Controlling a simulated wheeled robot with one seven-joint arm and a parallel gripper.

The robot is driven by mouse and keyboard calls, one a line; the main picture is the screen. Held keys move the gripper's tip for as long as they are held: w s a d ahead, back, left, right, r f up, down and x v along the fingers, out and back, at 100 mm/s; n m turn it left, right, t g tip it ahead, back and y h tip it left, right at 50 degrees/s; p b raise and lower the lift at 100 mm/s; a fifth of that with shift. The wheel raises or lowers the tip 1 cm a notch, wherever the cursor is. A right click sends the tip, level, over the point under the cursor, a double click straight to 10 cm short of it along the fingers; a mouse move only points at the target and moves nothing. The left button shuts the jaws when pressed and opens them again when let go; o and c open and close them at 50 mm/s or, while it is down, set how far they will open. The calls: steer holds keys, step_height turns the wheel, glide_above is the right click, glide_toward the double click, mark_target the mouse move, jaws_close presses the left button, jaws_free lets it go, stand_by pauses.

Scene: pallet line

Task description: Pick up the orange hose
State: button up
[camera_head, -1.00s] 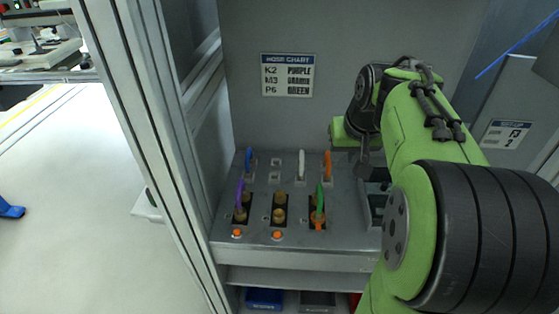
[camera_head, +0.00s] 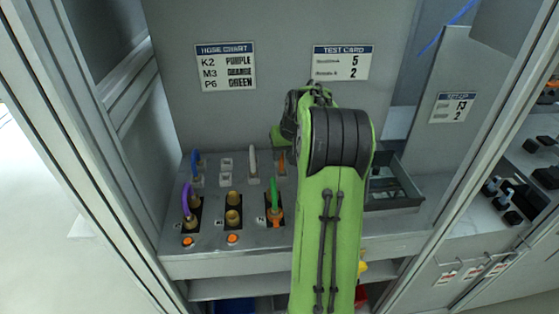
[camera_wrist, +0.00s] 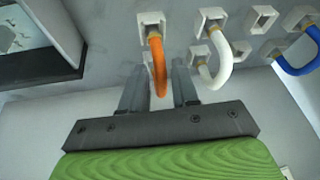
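The orange hose (camera_head: 282,162) stands in its holder at the back of the sloped panel, partly hidden by my arm in the head view. In the wrist view the orange hose (camera_wrist: 158,66) is a curved loop with one end in a white square holder. My gripper (camera_wrist: 160,74) is open. Its two fingers appear on either side of the hose loop, with gaps between them and the hose. I cannot tell how deep the hose sits between them. The head view does not show the fingers, as my arm covers them.
A white hose (camera_head: 252,161) and a blue hose (camera_head: 196,166) stand in neighbouring holders. A purple hose (camera_head: 186,200) and a green hose (camera_head: 274,196) sit in front sockets; the middle brass sockets (camera_head: 233,208) are bare. An open bin (camera_head: 395,200) lies right of my arm.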

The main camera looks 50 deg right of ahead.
mark_target(281, 159)
steer(key=b+x, duration=0.1)
steer(key=x, duration=0.4)
steer(key=shift+f, duration=0.1)
steer(key=shift+s, duration=0.1)
steer(key=shift+c, duration=0.3)
jaws_close()
